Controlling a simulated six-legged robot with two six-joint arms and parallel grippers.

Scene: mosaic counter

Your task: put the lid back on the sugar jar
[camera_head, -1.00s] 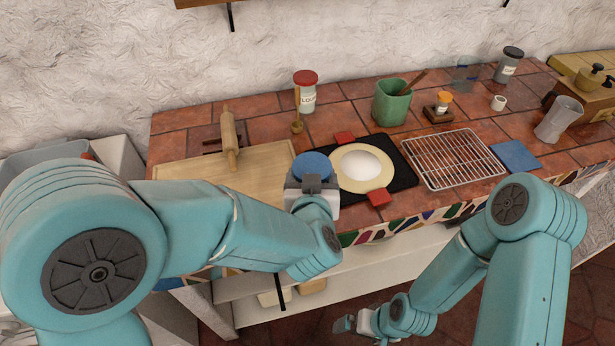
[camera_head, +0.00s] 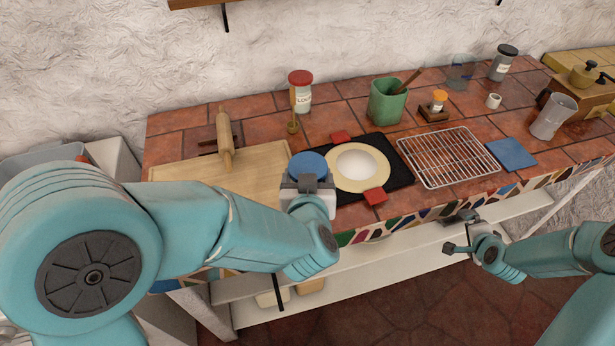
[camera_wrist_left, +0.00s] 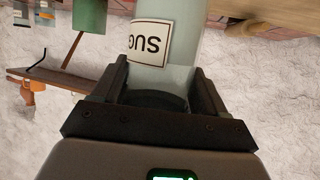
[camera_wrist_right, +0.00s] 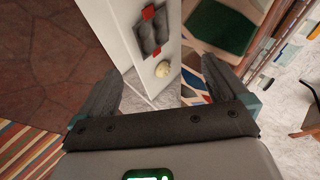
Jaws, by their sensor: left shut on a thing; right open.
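My left gripper (camera_head: 308,182) is shut on the sugar jar above the counter's front edge, left of the black mat. In the left wrist view the jar (camera_wrist_left: 170,50) is pale and upside down in the picture, its label partly reading "SUG", with the jaws (camera_wrist_left: 163,80) around its upper end. In the head view a round blue top (camera_head: 308,164), looking like a lid, shows at that gripper. The jaws hide its join with the jar, so I cannot tell how it sits. My right gripper (camera_head: 459,232) is open and empty in front of the counter's edge.
A cutting board (camera_head: 262,157) with a rolling pin (camera_head: 225,140) lies left. A wire rack (camera_head: 447,157) and blue square (camera_head: 512,154) are right.

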